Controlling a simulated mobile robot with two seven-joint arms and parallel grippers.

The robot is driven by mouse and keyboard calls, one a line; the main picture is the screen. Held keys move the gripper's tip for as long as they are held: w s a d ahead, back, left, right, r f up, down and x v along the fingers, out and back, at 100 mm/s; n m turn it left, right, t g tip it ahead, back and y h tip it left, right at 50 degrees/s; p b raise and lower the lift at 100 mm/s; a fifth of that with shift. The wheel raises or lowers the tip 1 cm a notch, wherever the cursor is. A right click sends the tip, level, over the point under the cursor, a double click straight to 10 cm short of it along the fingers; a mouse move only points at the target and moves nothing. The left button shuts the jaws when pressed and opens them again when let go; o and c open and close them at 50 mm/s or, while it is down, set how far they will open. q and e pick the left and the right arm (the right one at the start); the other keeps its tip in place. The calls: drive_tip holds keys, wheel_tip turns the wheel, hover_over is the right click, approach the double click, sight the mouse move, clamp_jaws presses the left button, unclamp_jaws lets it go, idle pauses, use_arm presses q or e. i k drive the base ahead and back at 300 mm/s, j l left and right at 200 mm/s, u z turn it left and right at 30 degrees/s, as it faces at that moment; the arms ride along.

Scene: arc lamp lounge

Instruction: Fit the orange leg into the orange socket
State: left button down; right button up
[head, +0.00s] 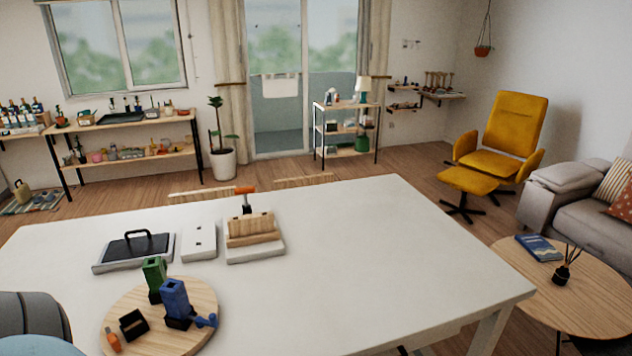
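A small orange piece (113,342), possibly the orange leg, is at the left edge of the round wooden board (203,338). A black open holder (133,323) stands beside it, tilted in view. A green block (155,273) and a blue block (174,300) stand upright in black bases, with dark openings on top. A smaller blue piece (207,320) lies beside the blue block. Another orange part (245,190) sits on a dark post behind the wooden blocks. I cannot make out which piece is the orange socket. Neither gripper is in view.
The white table (390,250) is clear on its right half. A black-handled tray (137,250), a white plate (199,242) and a white base with wooden blocks (254,230) stand behind the board. A round coffee table (590,290) is at the right.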

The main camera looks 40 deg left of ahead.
sight(140, 320)
drive_tip(key=u, duration=3.15)
